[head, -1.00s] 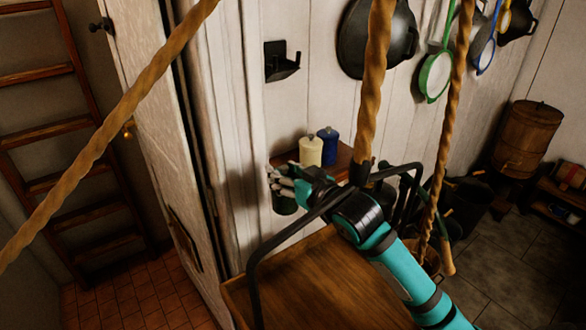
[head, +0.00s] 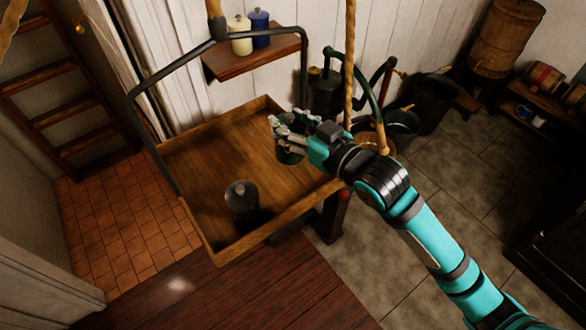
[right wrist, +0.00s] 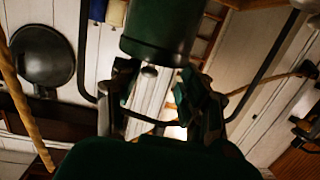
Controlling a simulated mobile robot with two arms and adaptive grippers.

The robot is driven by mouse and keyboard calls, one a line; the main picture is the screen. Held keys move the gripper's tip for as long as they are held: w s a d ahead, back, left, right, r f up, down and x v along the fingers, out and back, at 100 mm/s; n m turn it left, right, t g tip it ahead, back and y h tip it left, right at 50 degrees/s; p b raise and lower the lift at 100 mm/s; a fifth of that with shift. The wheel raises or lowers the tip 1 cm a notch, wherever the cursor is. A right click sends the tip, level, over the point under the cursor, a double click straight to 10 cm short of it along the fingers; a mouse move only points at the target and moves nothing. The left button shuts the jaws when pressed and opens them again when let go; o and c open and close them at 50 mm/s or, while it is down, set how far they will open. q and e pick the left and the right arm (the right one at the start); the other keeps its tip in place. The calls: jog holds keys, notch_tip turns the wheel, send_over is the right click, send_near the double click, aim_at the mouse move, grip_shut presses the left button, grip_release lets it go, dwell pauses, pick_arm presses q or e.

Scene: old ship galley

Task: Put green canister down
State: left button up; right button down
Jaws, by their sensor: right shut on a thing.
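The green canister (head: 290,153) is dark green and held in my right gripper (head: 287,134) over the right part of a hanging wooden tray (head: 205,150). In the right wrist view the canister (right wrist: 160,32) fills the top middle, between the gripper's fingers (right wrist: 160,85). The fingers and hand hide part of it in the head view. I cannot tell whether its base touches the tray. A dark grey lidded canister (head: 241,196) stands upright in the tray's near left part. My left gripper is not in view.
A wall shelf (head: 255,59) behind the tray holds a cream canister (head: 240,38) and a blue canister (head: 259,27). Black metal bars (head: 160,72) and ropes (head: 349,70) rise around the tray. The tray's middle is bare. Dark buckets (head: 432,100) stand behind right.

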aim_at(294, 158)
jog(key=f, duration=0.5)
jog(key=shift+w+a+f+p, duration=0.15)
jog(key=shift+a+f+p, duration=0.1)
jog(key=shift+a+p, duration=0.15)
jog(key=f, duration=0.3)
jog(key=shift+d, duration=0.2)
jog(key=shift+f+p, duration=0.3)
jog(key=shift+f, duration=0.25)
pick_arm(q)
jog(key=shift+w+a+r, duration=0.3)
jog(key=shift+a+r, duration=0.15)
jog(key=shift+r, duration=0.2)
